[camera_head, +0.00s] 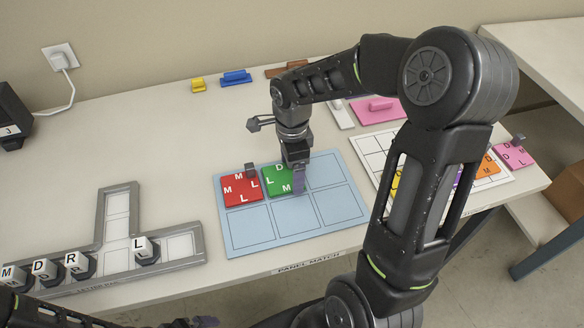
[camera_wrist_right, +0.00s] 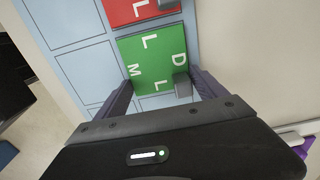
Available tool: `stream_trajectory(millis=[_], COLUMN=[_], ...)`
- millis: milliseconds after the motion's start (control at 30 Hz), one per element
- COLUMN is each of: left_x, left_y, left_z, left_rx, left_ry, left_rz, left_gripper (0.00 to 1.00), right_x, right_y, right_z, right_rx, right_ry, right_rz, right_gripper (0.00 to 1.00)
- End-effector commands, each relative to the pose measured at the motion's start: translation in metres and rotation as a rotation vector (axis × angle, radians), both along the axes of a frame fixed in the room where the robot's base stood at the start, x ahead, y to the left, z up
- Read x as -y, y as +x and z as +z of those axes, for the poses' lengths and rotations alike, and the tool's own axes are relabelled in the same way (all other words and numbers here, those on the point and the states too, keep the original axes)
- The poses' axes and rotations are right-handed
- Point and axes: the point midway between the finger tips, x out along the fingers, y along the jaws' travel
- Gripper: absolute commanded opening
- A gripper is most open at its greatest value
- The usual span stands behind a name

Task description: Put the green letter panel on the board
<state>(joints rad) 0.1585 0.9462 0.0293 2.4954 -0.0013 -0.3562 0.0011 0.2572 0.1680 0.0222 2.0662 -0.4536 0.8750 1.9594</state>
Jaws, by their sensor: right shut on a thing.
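The green letter panel (camera_head: 279,181) lies over the top middle cell of the light blue board (camera_head: 250,243), right beside the red letter panel (camera_head: 241,191). My right gripper (camera_head: 297,178) is down at the green panel's right side and is shut on it. In the right wrist view the green panel (camera_wrist_right: 152,62) is between my two purple fingers (camera_wrist_right: 163,95), with its small grey knob near the right finger. The panel looks flat and square to the grid; any small gap under it cannot be told.
A white grid sheet (camera_head: 371,146) with coloured panels lies to the right, partly hidden by my right arm. A grey letter tray (camera_head: 190,262) with letter blocks stands at the left.

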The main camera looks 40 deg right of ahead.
Motion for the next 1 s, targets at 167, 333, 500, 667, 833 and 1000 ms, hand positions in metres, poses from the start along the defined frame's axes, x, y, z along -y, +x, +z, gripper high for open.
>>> stream_trajectory(millis=[167,333,500,667,833,1000], left_x=[0.0,0.0,0.0,0.0,0.0,0.0], left_y=[0.0,0.0,0.0,0.0,0.0,0.0], left_z=[-0.001,-0.001,0.0,0.002,0.002,0.001], left_rx=[0.0,0.0,0.0,0.0,0.0,0.0], left_ry=[0.0,0.0,0.0,0.0,0.0,0.0], left_rz=[0.0,0.0,0.0,0.0,0.0,0.0], left_gripper=[1.0,1.0,1.0,1.0,1.0,1.0], right_x=[0.0,0.0,0.0,0.0,0.0,0.0], right_y=[0.0,0.0,0.0,0.0,0.001,0.001], right_z=[-0.001,-0.001,0.0,0.008,0.033,0.069], right_rx=[0.0,0.0,0.0,0.001,0.005,0.005], right_ry=[0.0,0.0,0.0,0.0,-0.002,-0.001], right_rz=[0.0,0.0,0.0,0.0,0.001,0.0], right_gripper=[0.93,1.0,1.0,1.0,1.0,1.0])
